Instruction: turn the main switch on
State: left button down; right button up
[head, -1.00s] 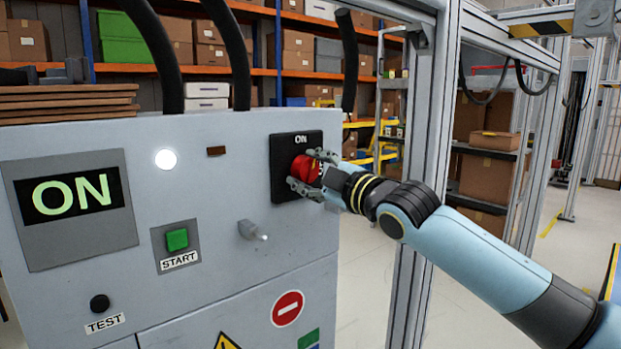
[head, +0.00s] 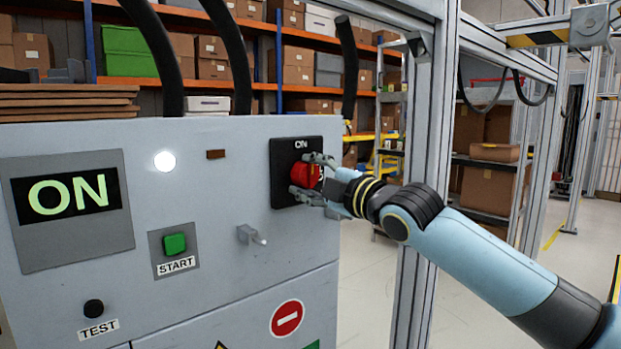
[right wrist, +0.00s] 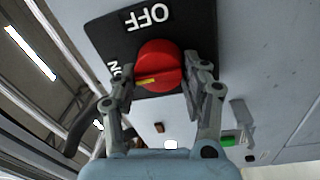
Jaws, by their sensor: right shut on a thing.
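The main switch is a red round knob (head: 305,175) on a black plate (head: 284,158) marked ON at its top, on the grey cabinet's front. In the right wrist view the knob (right wrist: 160,66) has a yellow mark pointing left, towards the ON lettering; OFF is printed above it. My right gripper (head: 308,177) is shut on the knob, one finger on each side, as the right wrist view also shows (right wrist: 158,78). The display (head: 72,196) reads ON in green, and a round white lamp (head: 165,161) glows. My left gripper is out of view.
On the cabinet front are a green START button (head: 174,243), a black TEST button (head: 93,308) and a small protruding metal handle (head: 252,235). An aluminium frame post (head: 425,200) stands right of the cabinet, behind my right arm. Shelves with boxes are behind.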

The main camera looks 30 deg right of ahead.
jog(key=o, duration=1.2)
jog(key=shift+c, duration=0.2)
jog(key=shift+s, duration=0.1)
jog(key=s, duration=1.1)
jog(key=shift+s+d+f, duration=0.4)
jog(key=shift+f, duration=0.05)
